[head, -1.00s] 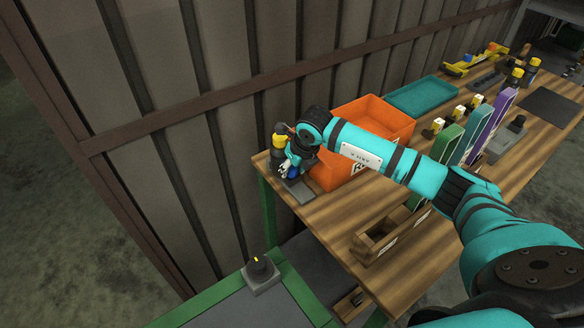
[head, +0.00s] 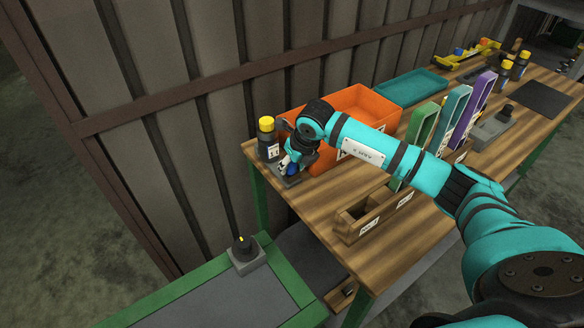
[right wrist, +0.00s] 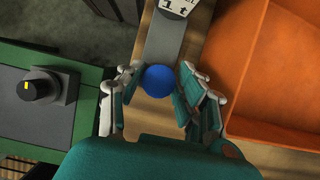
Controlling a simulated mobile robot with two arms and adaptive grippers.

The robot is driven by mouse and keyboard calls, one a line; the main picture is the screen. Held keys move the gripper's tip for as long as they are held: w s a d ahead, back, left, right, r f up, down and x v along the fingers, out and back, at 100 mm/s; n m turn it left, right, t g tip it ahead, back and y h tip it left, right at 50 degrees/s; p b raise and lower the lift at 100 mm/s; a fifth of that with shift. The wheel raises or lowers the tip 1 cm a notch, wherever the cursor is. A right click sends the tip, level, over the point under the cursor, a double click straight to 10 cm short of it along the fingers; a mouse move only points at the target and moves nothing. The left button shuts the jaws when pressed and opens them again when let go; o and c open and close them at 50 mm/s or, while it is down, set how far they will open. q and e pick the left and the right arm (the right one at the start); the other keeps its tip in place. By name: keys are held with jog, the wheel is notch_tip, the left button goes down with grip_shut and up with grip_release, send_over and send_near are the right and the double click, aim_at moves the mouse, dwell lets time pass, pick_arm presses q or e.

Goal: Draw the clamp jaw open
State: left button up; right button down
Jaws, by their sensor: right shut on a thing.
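The clamp stands at the left corner of the wooden table, with a grey base (head: 289,181) and a round blue knob (head: 293,169). In the right wrist view the blue knob (right wrist: 159,82) sits between the fingers of my right gripper (right wrist: 160,77), in front of a grey bar (right wrist: 165,42). My right gripper (head: 290,164) is shut on the knob. A dark bottle with a yellow cap (head: 267,125) and white label stands upright at the clamp's far end; I cannot tell whether the jaw touches it. The jaw faces are hidden. My left gripper is not in view.
An orange bin (head: 365,100) stands close to my right gripper. Behind are a teal tray (head: 412,86) and green, teal and purple frames. A wooden box (head: 358,222) sits at the front edge. A green bench with a black rotary knob (head: 243,248) lies at lower left.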

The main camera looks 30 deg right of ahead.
jog(key=shift+s+f, duration=0.2)
jog(key=shift+f, duration=0.1)
jog(key=c, duration=0.9)
grip_release()
jog(key=shift+r, duration=0.2)
jog(key=shift+w+r, duration=0.1)
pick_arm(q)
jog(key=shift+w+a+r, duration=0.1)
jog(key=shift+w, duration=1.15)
pick_arm(e)
jog(key=v, duration=1.2)
